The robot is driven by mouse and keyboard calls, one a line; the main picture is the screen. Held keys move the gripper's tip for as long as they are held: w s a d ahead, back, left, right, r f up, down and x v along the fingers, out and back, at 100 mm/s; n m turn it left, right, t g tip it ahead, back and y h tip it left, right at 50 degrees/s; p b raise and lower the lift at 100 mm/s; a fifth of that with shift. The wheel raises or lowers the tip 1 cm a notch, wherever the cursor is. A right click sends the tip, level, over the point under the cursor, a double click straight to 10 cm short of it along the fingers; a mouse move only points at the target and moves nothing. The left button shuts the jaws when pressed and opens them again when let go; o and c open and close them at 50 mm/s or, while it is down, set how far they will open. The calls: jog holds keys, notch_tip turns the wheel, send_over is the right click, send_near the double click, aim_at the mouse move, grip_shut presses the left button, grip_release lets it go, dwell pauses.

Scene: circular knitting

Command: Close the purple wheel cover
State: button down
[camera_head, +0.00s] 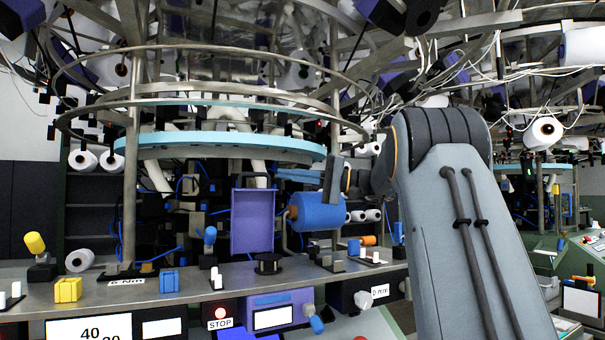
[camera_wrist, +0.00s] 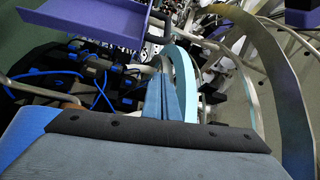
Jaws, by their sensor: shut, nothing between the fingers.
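The purple wheel cover (camera_head: 253,222) is a shallow panel with raised side edges, at the centre of the head view below the light blue ring. Its inner face is turned toward the head camera. In the wrist view the cover (camera_wrist: 100,17) shows at the top left, partly cut off by the frame. My gripper (camera_head: 280,174) is just right of the cover's upper right edge, with blue fingers pointing left. The fingers (camera_wrist: 165,85) are together and empty in the wrist view. I cannot tell whether they touch the cover; the wrist view shows a gap.
A blue cylinder (camera_head: 319,212) sits right of the cover, below my gripper. The light blue ring (camera_head: 220,145) passes close above the fingers. A metal shelf (camera_head: 205,283) with knobs and blocks runs in front. Blue cables (camera_wrist: 100,90) and dark machine parts lie behind.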

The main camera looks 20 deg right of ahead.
jog(key=shift+s+a+f+p, duration=0.1)
jog(key=shift+s+a+p, duration=0.25)
jog(key=shift+a, duration=0.35)
jog(key=shift+s+a+f+p, duration=0.1)
jog(key=shift+s+a+p, duration=0.25)
jog(key=shift+a, duration=0.35)
jog(key=shift+s+a+p, duration=0.25)
jog(key=shift+a+p, duration=0.15)
jog(key=shift+a, duration=0.3)
jog(key=shift+a+f, duration=0.1)
